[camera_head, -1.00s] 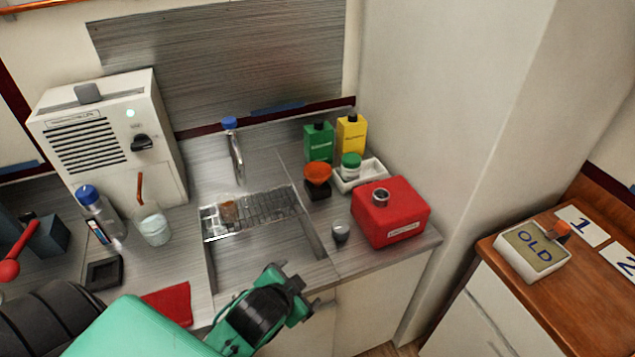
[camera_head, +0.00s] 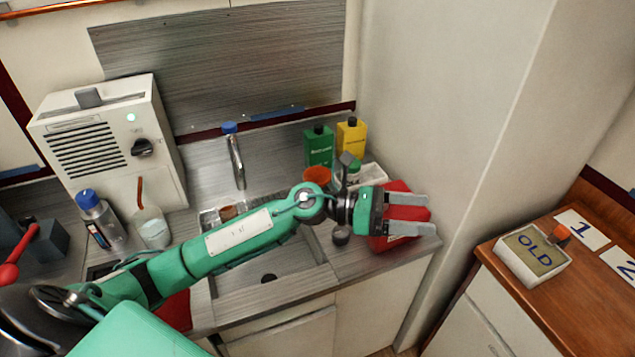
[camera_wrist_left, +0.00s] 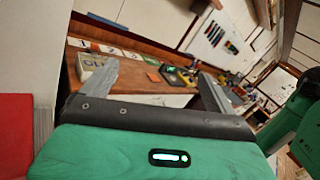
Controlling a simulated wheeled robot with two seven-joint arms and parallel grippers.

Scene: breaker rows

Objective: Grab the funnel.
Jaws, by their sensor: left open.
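The funnel (camera_head: 317,175) is orange and stands at the back of the counter, left of the green-capped jar. Its lower part and dark holder are hidden behind my left arm. My left gripper (camera_head: 426,214) is open and empty, in front of the red canister, with its fingers pointing right. The gripper is to the right of the funnel and apart from it. In the left wrist view the two spread fingers (camera_wrist_left: 158,88) have nothing between them, and the funnel is not visible there. My right gripper is not in view.
The red canister (camera_head: 420,188) is partly covered by my gripper. Green (camera_head: 319,147) and yellow (camera_head: 351,138) bottles stand behind. A small dark cup (camera_head: 341,236) is near the counter's front edge. The sink (camera_head: 265,285) is below my arm. A wall (camera_head: 450,130) rises at right.

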